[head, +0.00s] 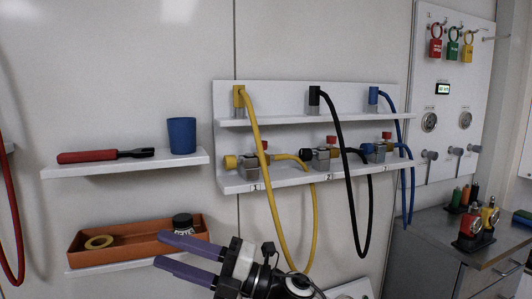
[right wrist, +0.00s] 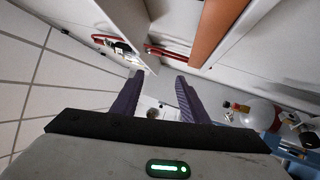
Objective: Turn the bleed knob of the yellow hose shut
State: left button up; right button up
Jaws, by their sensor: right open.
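The yellow hose (head: 273,210) hangs in a loop from a yellow fitting on the upper ledge of the white panel. Its valve block (head: 248,162) sits on the lower ledge above label 1, with a yellow end (head: 230,162) on its left. A small red knob (head: 265,145) shows at the block, partly covered by the hose, so its angle cannot be told. My right gripper (head: 172,250) is open and empty, below and left of the valve, in front of the orange tray. Its parted fingers also show in the right wrist view (right wrist: 158,82). My left gripper is out of view.
Black (head: 345,200) and blue (head: 405,190) hoses hang to the right with their own valves. The orange tray (head: 100,245) holds a yellow ring and a dark jar. A shelf (head: 110,170) above carries a red-handled tool and blue cup. A grey cabinet (head: 420,255) stands right.

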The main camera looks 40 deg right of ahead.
notch_tip(320, 180, up, 6)
jog(key=d+n+g+b, duration=0.2)
jog(key=n+g, duration=0.2)
jog(key=n, duration=0.5)
jog(key=t+h+b, duration=0.3)
jog(key=h, duration=1)
send_near(263, 142)
jog(key=shift+n, duration=0.4)
jog(key=x, duration=0.8)
jog(key=shift+d, duration=0.1)
jog(key=shift+w+f, duration=0.1)
jog(key=shift+w, duration=0.3)
jog(key=shift+c, duration=0.4)
grip_shut()
jog(key=shift+p, duration=0.3)
